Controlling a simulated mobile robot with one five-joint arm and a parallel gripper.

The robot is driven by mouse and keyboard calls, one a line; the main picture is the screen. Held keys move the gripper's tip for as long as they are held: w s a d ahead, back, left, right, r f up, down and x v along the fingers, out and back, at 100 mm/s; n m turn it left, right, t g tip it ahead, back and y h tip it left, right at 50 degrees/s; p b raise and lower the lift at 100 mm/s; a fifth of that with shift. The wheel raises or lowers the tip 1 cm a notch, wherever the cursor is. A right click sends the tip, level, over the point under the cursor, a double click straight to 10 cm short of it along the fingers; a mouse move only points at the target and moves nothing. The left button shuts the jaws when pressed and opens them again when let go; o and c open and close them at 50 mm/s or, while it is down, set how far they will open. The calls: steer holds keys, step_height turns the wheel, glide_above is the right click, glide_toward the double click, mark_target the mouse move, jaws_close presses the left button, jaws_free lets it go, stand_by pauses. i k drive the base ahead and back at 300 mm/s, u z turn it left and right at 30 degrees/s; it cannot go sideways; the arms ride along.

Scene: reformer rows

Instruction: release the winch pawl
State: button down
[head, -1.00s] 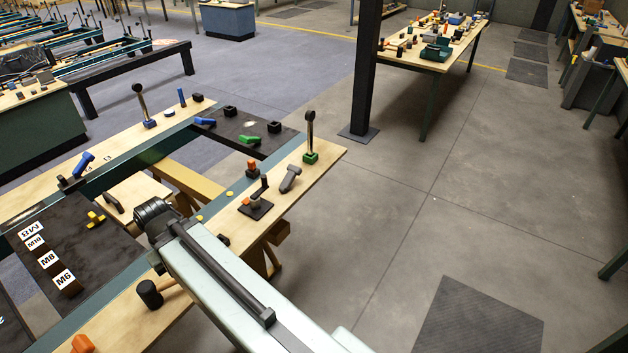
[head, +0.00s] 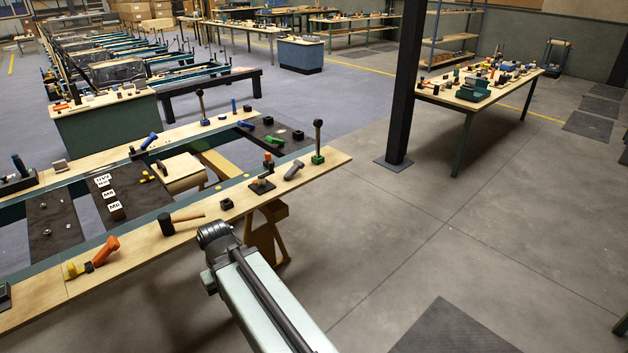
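A small dark plate with an orange-and-black crank fitting (head: 262,185) sits on the front wooden rail of the long frame. Beside it lies a grey lever-like piece (head: 293,170). A tall black-knobbed lever on a green base (head: 318,143) stands upright near the rail's right end. I cannot tell which of these, if any, is the winch pawl. My arm reaches in from the bottom, and its dark rounded joint is just in front of the rail. My gripper does not show; nothing is seen held.
On the front rail (head: 335,165) lie a mallet (head: 181,220), an orange-handled tool (head: 102,251) and a small black block (head: 227,204). A dark post (head: 404,90) stands right of the frame, before a loaded table (head: 457,104). Floor at right is clear, with a dark mat (head: 455,328).

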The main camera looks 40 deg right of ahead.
mark_target(297, 164)
steer(key=z, duration=0.3)
steer(key=i, duration=1.65)
steer(key=u, duration=0.05)
